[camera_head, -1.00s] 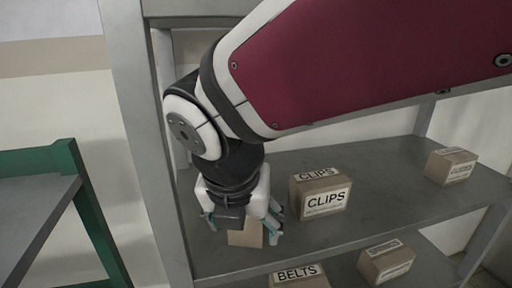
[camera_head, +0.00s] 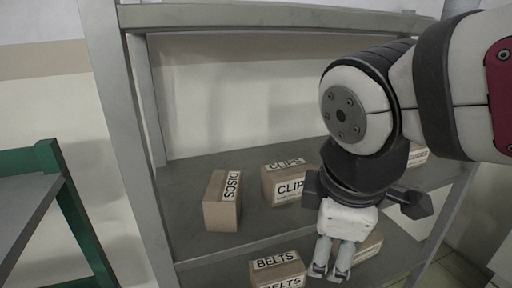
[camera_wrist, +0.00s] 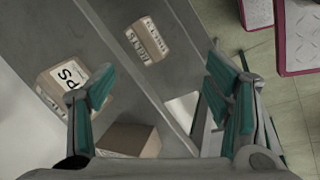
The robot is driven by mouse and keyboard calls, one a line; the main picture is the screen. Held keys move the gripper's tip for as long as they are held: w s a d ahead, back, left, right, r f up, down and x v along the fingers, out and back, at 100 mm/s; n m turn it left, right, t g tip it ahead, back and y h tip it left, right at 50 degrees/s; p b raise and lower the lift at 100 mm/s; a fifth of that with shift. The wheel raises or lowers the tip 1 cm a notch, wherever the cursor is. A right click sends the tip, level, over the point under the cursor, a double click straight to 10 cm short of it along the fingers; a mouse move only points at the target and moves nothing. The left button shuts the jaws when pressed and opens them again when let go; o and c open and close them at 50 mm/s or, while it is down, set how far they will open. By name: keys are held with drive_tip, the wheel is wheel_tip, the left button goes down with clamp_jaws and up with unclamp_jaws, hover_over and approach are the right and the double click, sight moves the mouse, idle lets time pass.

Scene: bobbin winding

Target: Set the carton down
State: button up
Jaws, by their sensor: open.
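The DISCS carton (camera_head: 220,208), a brown box with a white label, stands on the upper grey shelf (camera_head: 190,178) near its left end, left of the CLIPS carton (camera_head: 275,186). Nothing holds it. My gripper (camera_head: 331,270) hangs to the right of it, over the shelf's front side, with clear space between. In the wrist view my gripper's teal fingers (camera_wrist: 165,98) are spread wide with nothing between them. The CLIPS carton (camera_wrist: 58,78) shows there at the left, partly behind a finger.
The BELTS carton (camera_head: 277,270) stands on the lower shelf and shows in the wrist view (camera_wrist: 148,40). Another carton (camera_head: 369,246) is partly hidden behind my gripper. One more (camera_head: 418,155) is behind my arm. A shelf upright (camera_head: 125,150) is at left, with a green-framed table (camera_head: 75,215) beyond.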

drive_tip(key=s+d+f+m+y, duration=0.1)
drive_tip(key=s+d+m, duration=0.4)
drive_tip(key=m, duration=0.8)
drive_tip(key=shift+s+d, duration=0.3)
drive_tip(key=shift+s, duration=0.3)
